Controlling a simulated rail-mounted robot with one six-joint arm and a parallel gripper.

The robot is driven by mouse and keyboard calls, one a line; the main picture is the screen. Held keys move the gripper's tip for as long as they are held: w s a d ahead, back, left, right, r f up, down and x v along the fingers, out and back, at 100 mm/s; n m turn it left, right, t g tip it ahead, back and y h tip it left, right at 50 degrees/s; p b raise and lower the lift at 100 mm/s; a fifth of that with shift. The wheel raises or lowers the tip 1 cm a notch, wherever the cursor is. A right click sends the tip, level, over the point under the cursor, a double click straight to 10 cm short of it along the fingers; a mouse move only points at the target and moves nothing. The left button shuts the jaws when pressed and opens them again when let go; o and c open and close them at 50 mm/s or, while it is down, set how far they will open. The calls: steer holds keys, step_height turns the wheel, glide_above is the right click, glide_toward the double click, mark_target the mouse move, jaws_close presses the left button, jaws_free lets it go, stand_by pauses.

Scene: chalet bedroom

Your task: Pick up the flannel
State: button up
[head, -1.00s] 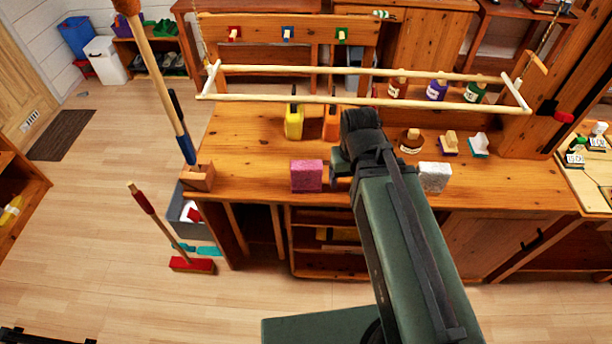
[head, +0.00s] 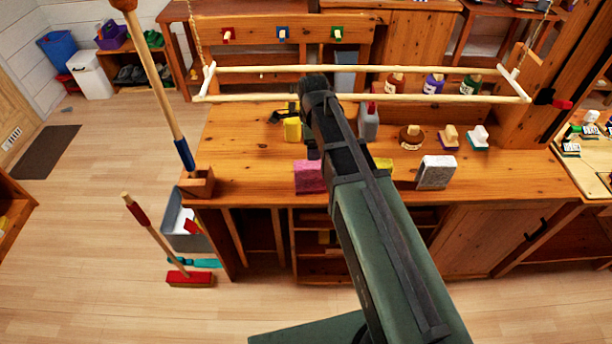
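I cannot make out a flannel for certain in the head view; my arm covers part of the bench. My gripper (head: 284,113) is over the left-middle of the wooden bench top (head: 240,150), mostly hidden by my wrist. Its dark parts are just above and behind a yellow bottle (head: 292,131), whose top is covered. I cannot tell whether it touches the bottle or whether its fingers are open or shut.
A pale wooden hanging rack (head: 440,98) spans above the bench. A pink sponge (head: 309,177), a speckled grey block (head: 435,172), a grey bottle (head: 368,123) and several brushes stand near my arm. A broom (head: 188,278) and grey bin (head: 178,222) are left.

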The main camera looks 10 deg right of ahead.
mark_target(311, 164)
step_height(311, 164, down, 6)
steer(key=b, duration=0.5)
steer(key=shift+b, duration=0.4)
steer(key=f+b, duration=0.5)
steer(key=shift+a+f, duration=0.15)
steer(key=shift+a, duration=0.1)
steer(key=shift+r, duration=0.25)
steer(key=shift+c, duration=0.2)
steer(key=c, duration=1)
